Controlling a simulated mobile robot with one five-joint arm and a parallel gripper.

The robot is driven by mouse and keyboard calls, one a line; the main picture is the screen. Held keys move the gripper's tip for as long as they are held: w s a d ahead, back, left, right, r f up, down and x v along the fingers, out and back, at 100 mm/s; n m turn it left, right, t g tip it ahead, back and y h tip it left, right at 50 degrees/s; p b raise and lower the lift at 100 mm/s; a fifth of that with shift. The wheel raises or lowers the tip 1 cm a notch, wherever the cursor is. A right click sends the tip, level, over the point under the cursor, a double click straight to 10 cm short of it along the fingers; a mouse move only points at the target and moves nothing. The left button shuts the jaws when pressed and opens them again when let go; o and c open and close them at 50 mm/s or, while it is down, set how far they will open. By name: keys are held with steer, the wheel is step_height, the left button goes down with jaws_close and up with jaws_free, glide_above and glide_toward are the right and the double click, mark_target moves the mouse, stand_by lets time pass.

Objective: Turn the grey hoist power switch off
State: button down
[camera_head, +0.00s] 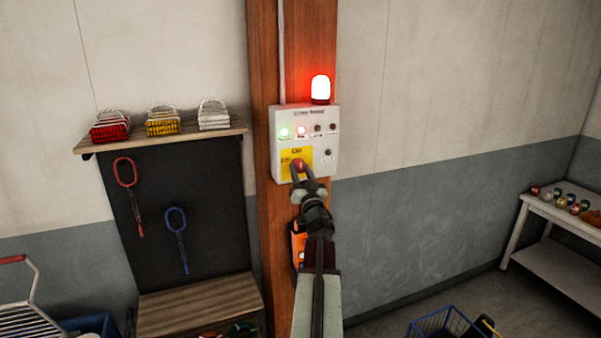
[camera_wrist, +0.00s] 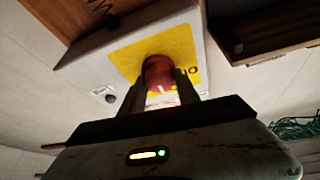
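The light grey switch box (camera_head: 330,158) is fixed to a wooden post. On its lower left is a yellow plate (camera_head: 284,155) with a red rotary knob (camera_head: 299,165). In the wrist view the knob (camera_wrist: 157,70) has a small white mark on its lower edge. My gripper (camera_head: 301,174) is at the knob. In the wrist view its two fingers (camera_wrist: 160,88) stand one on each side of the knob, close to its edges. I cannot tell whether they press on it. The fingers hide part of the plate's lettering.
A red lamp (camera_head: 320,88) glows above the box. An orange device (camera_head: 297,245) hangs below.

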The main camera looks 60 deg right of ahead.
steer(key=shift+d+n, duration=0.1)
steer(key=shift+n, duration=0.3)
steer(key=n+t+y, duration=0.1)
steer(key=n, duration=0.1)
steer(key=n+t+y, duration=0.1)
steer(key=n, duration=0.2)
steer(key=shift+s+d+r+y, duration=0.1)
steer(key=shift+d+r+y, duration=0.05)
steer(key=shift+y, duration=0.15)
steer(key=n+y, duration=0.1)
steer(key=n, duration=0.1)
steer(key=n+t+y+p, duration=0.1)
steer(key=n, duration=0.2)
steer(key=n+y, duration=0.1)
steer(key=n, duration=0.2)
steer(key=shift+s+d+r+t+y+p, duration=0.1)
steer(key=shift+d+r+t+y+p, duration=0.1)
steer(key=shift+t+y+p, duration=0.15)
steer(key=n+y+p, duration=0.1)
steer(key=n, duration=0.2)
steer(key=n+y+p, duration=0.2)
steer(key=n, duration=0.1)
steer(key=shift+r+n, duration=0.2)
steer(key=shift+n, duration=0.2)
steer(key=shift+f+n+g+y+p, duration=0.1)
steer(key=shift+n+g+y+p, duration=0.45)
steer(key=shift+n+p, duration=0.9)
steer(key=shift+n, duration=0.45)
